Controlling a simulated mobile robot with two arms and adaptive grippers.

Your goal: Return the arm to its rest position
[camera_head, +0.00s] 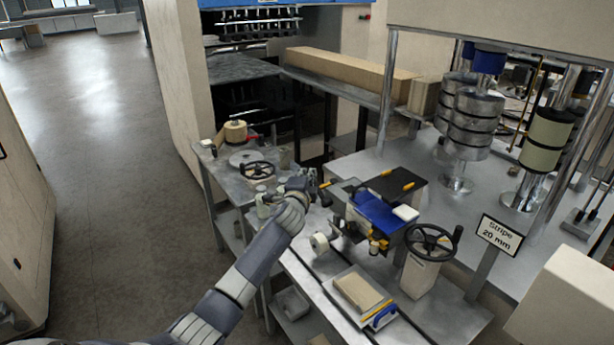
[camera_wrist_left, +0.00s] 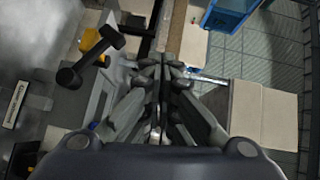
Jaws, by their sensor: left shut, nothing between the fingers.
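My left arm reaches in from the lower left in the head view. Its gripper (camera_head: 312,180) is over the back part of the metal workbench (camera_head: 309,259), close to the left of the blue device. In the left wrist view the gripper's fingers (camera_wrist_left: 170,65) are together with nothing between them. The right gripper does not show in either view.
Metal rollers (camera_head: 470,125) stand at right. Floor (camera_head: 110,190) at left is clear.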

